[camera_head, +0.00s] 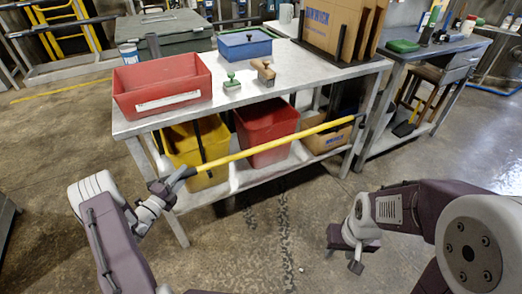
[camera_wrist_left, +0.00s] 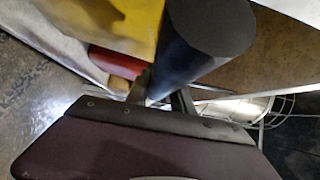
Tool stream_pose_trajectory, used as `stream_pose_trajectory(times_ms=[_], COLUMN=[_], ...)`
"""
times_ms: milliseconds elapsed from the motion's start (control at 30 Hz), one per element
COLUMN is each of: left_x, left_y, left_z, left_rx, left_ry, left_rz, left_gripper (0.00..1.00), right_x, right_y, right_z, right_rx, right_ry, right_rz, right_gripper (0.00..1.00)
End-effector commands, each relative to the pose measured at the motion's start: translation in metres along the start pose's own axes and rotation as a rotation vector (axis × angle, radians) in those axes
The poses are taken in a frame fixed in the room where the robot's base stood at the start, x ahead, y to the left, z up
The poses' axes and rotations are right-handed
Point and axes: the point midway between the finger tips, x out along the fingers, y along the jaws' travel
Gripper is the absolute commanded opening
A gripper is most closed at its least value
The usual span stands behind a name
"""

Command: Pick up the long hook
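The long hook (camera_head: 265,147) is a yellow pole with a black grip at its left end and a dark end at the right. It slants across the front of the metal table, its right end higher in the picture, near the table's right front leg. My left gripper (camera_head: 172,183) is at the black grip. In the left wrist view the fingers (camera_wrist_left: 162,98) are on either side of the dark grip (camera_wrist_left: 205,40), whose blunt end points toward the camera. My right gripper (camera_head: 352,262) hangs over the floor, away from the hook; its finger gap is unclear.
The metal table (camera_head: 300,85) bears a red bin (camera_head: 162,82), a blue box (camera_head: 244,44), stamps (camera_head: 265,72) and cardboard (camera_head: 335,25). Its lower shelf holds yellow (camera_head: 190,150), red (camera_head: 265,130) and cardboard boxes (camera_head: 328,138). The floor in front is clear.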

Motion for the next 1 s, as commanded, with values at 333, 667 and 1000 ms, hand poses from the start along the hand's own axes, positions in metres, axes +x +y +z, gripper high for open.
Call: stream_pose_trajectory(times_ms=[333, 667, 1000], left_x=[0.000, 0.000, -0.026], left_y=[-0.001, -0.041, -0.087], left_z=[0.000, 0.000, -0.063], left_rx=[-0.001, 0.001, -0.006], left_ry=[0.000, 0.000, 0.002], left_rz=[-0.003, -0.004, -0.002], left_gripper=[0.00, 0.00, 0.00], right_x=[0.000, -0.021, -0.051], right_y=[0.000, 0.000, -0.001], right_z=[0.000, -0.002, -0.005], right_rx=[0.000, 0.000, 0.000], right_ry=[0.000, 0.000, 0.000], right_rz=[0.000, 0.000, 0.000], right_gripper=[0.40, 0.40, 0.40])
